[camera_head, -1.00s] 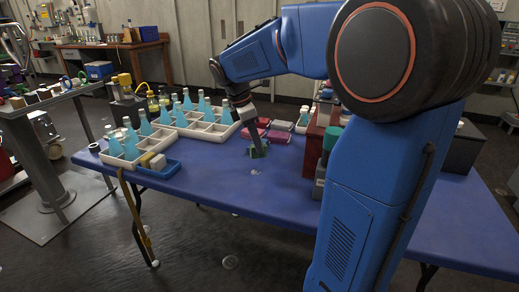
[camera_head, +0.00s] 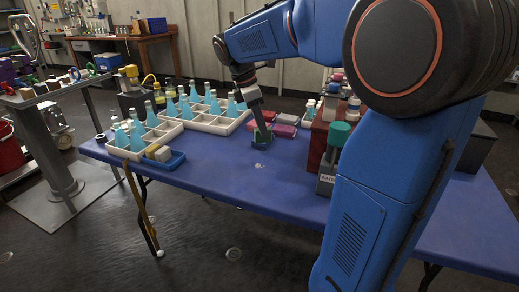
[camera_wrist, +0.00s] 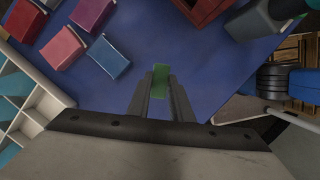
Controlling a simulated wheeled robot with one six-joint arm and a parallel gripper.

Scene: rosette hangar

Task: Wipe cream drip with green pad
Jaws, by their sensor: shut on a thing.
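My gripper (camera_head: 260,124) is shut on the green pad (camera_head: 262,142), which hangs at its fingertips over the blue table. In the wrist view the pad (camera_wrist: 160,77) sits between the two dark fingers. I cannot tell whether the pad touches the table. A small pale spot (camera_head: 259,166), apparently the cream drip, lies on the tabletop a little in front of the pad, apart from it. I cannot make out the drip in the wrist view.
Pink, red and blue blocks (camera_wrist: 62,48) lie near the pad. White divided trays with blue bottles (camera_head: 212,120) stand left and behind. A blue tray (camera_head: 172,163) is at the left edge. A red box (camera_head: 318,143) and green-capped container (camera_head: 338,135) stand right. The table front is clear.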

